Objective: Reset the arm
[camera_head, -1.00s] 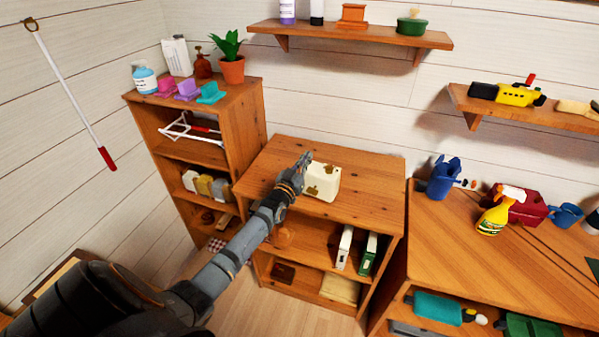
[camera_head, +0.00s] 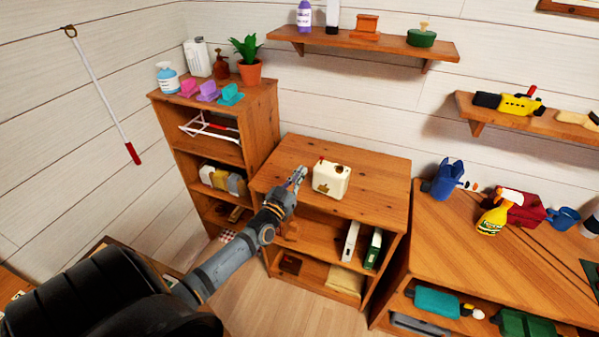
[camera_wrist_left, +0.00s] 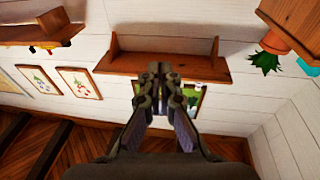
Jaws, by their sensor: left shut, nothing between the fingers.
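My left arm comes in from the lower left in the head view. Its gripper (camera_head: 297,178) is shut and empty, just left of a white box-like container (camera_head: 331,180) with brown marks and a red bit on top. That container stands on the middle wooden cabinet (camera_head: 290,152); the gripper looks apart from it, over the cabinet's left front part. In the left wrist view the gripper (camera_wrist_left: 160,70) shows with its fingers together and nothing between them. My right gripper is not in view.
A taller shelf unit (camera_head: 262,100) with a potted plant (camera_head: 249,72) and bottles stands left. A wooden counter (camera_head: 480,262) with a yellow spray bottle (camera_head: 491,220) stands right. Wall shelves (camera_head: 380,44) hang above. Bare floor (camera_head: 255,285) shows in front of the cabinet.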

